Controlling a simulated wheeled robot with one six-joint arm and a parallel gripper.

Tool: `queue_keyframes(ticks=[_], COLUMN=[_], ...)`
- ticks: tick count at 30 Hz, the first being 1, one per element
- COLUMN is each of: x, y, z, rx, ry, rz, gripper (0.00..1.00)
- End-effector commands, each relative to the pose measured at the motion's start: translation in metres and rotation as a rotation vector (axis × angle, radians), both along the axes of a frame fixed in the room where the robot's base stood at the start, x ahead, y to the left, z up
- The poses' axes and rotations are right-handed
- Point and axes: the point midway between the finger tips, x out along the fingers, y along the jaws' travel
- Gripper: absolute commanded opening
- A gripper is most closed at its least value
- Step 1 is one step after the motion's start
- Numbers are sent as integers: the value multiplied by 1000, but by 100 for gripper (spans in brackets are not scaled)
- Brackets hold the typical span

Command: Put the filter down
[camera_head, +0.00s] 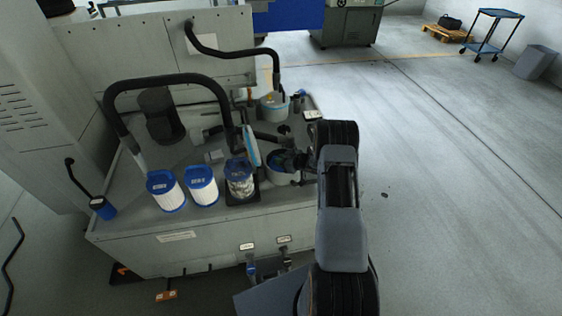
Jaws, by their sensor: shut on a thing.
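My gripper (284,161) reaches in from the right, low over a round pale housing (284,178) on the machine's tank top. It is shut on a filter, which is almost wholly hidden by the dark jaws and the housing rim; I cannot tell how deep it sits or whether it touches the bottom. Two clean white filters with blue caps, one at left (166,192) and one beside it (202,187), stand upright near the front edge. A dirty grey-stained filter (240,182) stands on a dark tray (243,200) just left of the housing.
A light blue lid (252,148) stands on edge behind the dirty filter. A second round housing (275,107) is farther back. A thick black hose (170,80) arches over the left of the tank top (184,225). Open floor (450,180) lies to the right.

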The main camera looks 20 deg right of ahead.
Motion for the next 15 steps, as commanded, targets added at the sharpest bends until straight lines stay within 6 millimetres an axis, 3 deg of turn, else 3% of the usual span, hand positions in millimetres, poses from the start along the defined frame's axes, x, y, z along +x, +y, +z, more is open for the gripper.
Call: queue_keyframes(ticks=[6, 7, 15], x=[-2, -3, -5], y=[0, 1, 1], z=[-9, -11, -14], rx=[-6, -5, -6], ry=[9, 14, 17], rz=[1, 0, 2], gripper=[0, 19, 42])
